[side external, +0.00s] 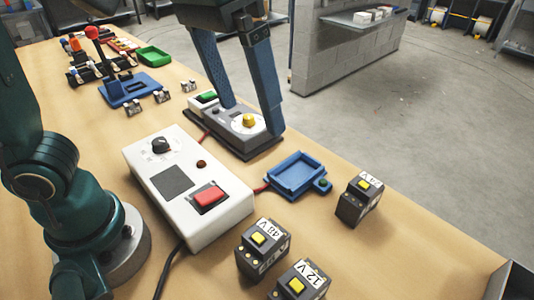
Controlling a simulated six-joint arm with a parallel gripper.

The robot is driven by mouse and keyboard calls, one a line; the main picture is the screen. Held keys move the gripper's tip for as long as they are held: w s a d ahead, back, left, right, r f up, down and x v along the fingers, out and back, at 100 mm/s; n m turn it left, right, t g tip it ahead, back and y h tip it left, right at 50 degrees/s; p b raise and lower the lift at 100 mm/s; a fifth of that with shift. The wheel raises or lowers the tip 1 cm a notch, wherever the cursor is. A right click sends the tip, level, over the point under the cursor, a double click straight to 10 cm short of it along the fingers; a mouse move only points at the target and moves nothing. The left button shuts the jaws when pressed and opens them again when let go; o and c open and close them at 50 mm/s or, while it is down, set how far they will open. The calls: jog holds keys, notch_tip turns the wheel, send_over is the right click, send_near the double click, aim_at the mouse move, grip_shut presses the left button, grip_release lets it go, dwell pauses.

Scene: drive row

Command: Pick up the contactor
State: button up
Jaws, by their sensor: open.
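No single part is plainly marked as the contactor. Several black blocks with yellow top buttons look most like contactors: one marked 48 V (262,250), one marked 12 V (299,283), and one at right (358,199) whose label is hard to read. All stand upright on the near part of the bench. My gripper (251,119) points down with its blue fingers open. It is over a grey unit (238,138) with a yellow knob (249,121), one finger on each side of the knob. Contact is unclear. My gripper is apart from the black blocks.
A white control box (180,183) with a red button and dark knob stands mid-bench. A blue tray (297,173) is wired beside it. A green tray (153,56), blue fixture (133,88) and small parts are farther back. A dark box (511,282) is at lower right.

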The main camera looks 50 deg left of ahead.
jog(key=d+f+g, duration=0.1)
jog(key=d, duration=0.6)
jog(key=g+y, duration=0.1)
send_over(299, 291)
jog(key=w, duration=0.1)
notch_tip(299, 291, down, 3)
jog(key=f, duration=1.9)
jog(key=shift+a+f, duration=0.25)
jog(key=shift+a, duration=0.05)
grip_shut()
